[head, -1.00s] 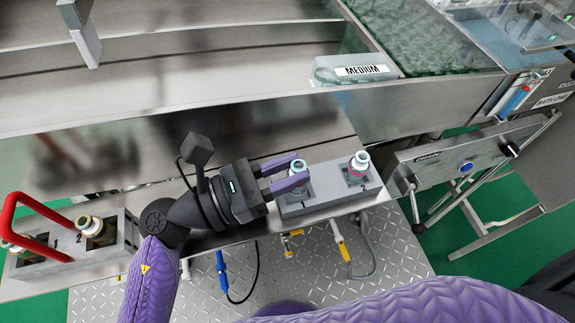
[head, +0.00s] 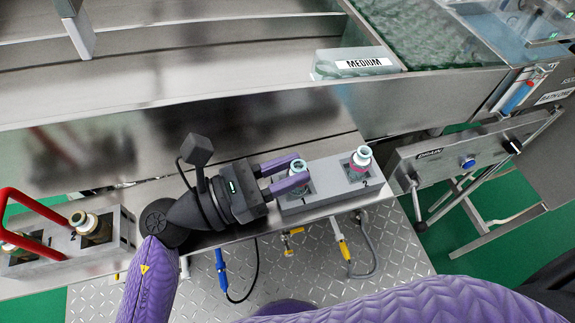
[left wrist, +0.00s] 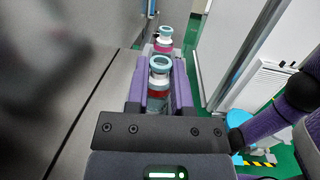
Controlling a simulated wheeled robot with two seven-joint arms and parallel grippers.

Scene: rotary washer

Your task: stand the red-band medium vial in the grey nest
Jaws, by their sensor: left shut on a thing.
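The red-band medium vial (left wrist: 159,80), clear with a pale teal rim, stands upright between the fingers of my left gripper (left wrist: 159,92) in the left wrist view. Its red band shows just below the neck. In the head view my left gripper (head: 299,172) is shut on this vial (head: 298,165) at socket 1 of the grey nest (head: 325,202). The vial's lower part is hidden, so I cannot tell whether its base touches the socket floor. My right gripper cannot be made out.
A similar vial with a pink band (head: 361,157) stands in socket 2, close beside the held one. A grey holder with amber vials and a red handle (head: 38,210) is at the left. A bin labelled MEDIUM (head: 355,63) is behind the nest.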

